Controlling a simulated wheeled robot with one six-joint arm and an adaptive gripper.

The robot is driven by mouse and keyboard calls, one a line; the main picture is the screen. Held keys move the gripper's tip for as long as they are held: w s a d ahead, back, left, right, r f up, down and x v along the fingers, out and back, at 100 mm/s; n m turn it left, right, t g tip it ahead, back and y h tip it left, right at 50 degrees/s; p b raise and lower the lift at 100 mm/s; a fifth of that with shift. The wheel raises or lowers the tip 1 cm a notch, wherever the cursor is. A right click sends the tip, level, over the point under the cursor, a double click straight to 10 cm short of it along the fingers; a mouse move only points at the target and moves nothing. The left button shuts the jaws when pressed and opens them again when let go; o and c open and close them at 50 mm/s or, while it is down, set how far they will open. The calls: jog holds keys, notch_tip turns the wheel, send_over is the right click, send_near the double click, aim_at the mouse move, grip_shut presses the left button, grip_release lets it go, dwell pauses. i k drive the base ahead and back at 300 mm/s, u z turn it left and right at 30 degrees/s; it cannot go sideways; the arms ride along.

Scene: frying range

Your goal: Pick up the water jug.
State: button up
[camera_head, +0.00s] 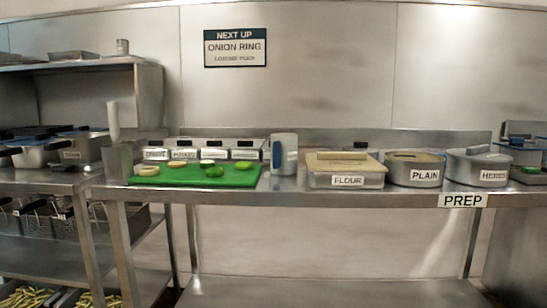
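A water jug (290,155), tall and pale with a blue handle or stripe on its left side, stands upright on the steel prep counter. It is between the green cutting board on its left and the flour container on its right. What is inside it I cannot tell. My gripper is not in view.
The green board (240,177) holds several green and pale food pieces, with labelled bins (214,148) behind. The flour container (346,181), plain container (414,167) and herb container (478,167) stand right. The counter's front edge carries a PREP label (463,201). Left are pans (72,149) and a shelf (150,95).

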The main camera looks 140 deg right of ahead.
aim_at(284, 146)
jog(key=z, duration=5.15)
